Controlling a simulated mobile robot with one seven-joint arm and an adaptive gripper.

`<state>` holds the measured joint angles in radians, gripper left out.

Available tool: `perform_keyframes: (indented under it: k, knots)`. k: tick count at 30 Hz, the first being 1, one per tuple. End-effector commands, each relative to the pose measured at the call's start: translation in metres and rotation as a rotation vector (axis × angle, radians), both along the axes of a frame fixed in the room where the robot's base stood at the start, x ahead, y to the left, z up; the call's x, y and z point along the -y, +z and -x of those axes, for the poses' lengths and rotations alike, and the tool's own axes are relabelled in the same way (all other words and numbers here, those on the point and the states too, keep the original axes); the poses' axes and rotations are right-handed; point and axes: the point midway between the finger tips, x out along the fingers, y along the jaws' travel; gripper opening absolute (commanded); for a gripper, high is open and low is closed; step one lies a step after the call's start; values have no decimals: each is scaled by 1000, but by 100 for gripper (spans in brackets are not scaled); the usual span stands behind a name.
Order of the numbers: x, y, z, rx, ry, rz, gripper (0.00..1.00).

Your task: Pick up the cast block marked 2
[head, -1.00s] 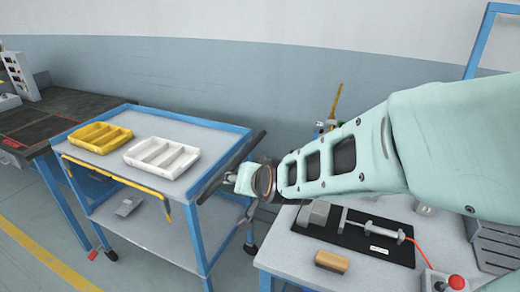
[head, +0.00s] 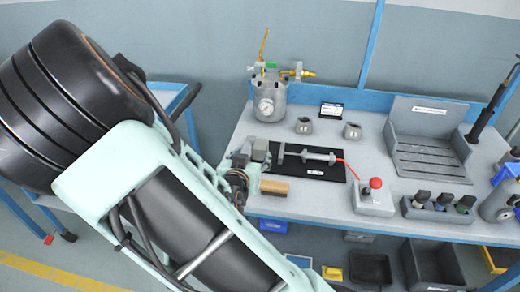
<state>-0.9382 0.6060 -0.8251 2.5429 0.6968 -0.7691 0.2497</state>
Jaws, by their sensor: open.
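Two small grey cast blocks stand on the bench top behind the black mat in the head view: a left block (head: 304,125) and a right block (head: 352,131). Each has a dark spot on top. Their marks are too small to read, so I cannot tell which is 2. My gripper (head: 246,166) is at the bench's left edge, beside the mat and left of both blocks. It is open and apart from them. My arm partly hides it, and its fingers are hard to make out.
The black mat (head: 335,172) holds a grey clamp fixture. A gauge pot (head: 270,98) stands behind left, a red-button box (head: 374,198) at front right, and a slotted grey tray (head: 428,160) at right.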

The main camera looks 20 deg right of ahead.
Motion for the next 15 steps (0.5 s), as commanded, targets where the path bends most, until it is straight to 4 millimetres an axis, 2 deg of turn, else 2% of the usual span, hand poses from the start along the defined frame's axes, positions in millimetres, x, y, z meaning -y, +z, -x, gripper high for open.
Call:
perform_keyframes:
  k: [1,6,15]
  knots:
    - [5,-7,-6,3,-4,1,56]
    - [19,-15,-25,0,-3,3,56]
    - [32,-25,-42,-2,-2,1,56]
